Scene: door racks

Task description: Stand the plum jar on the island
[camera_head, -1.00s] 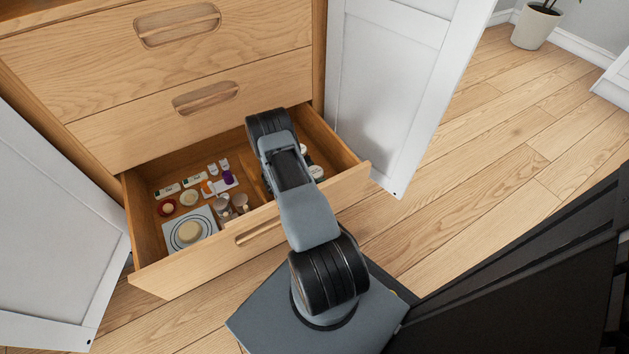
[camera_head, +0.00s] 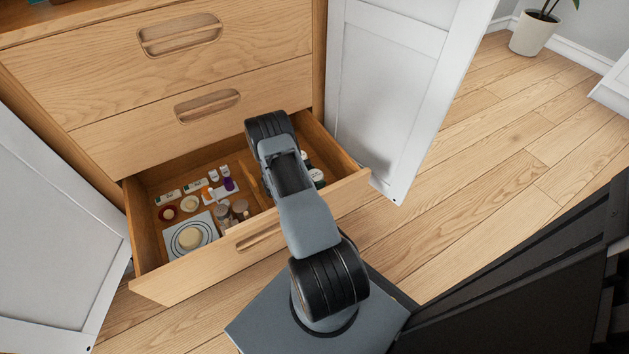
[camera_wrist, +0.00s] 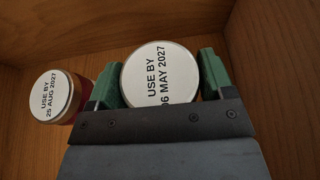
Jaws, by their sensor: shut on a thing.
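In the wrist view my gripper (camera_wrist: 160,90) is shut on a jar (camera_wrist: 160,72), with its green fingers on both sides of it. The jar's white lid reads "USE BY 06 MAY 2027". The lid hides the jar's body, so I cannot tell whether it is the plum jar. Another jar (camera_wrist: 52,96) stands to the left, its white lid marked "25 AUG 2027" and its side dark red. In the head view my arm reaches into the open drawer (camera_head: 170,284) and hides my gripper. The island is not clearly identifiable in these frames.
White cabinet doors stand open on the left (camera_head: 50,215) and right (camera_head: 385,90). Wooden floor (camera_head: 510,150) is clear to the right. A dark structure (camera_head: 530,290) is at lower right.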

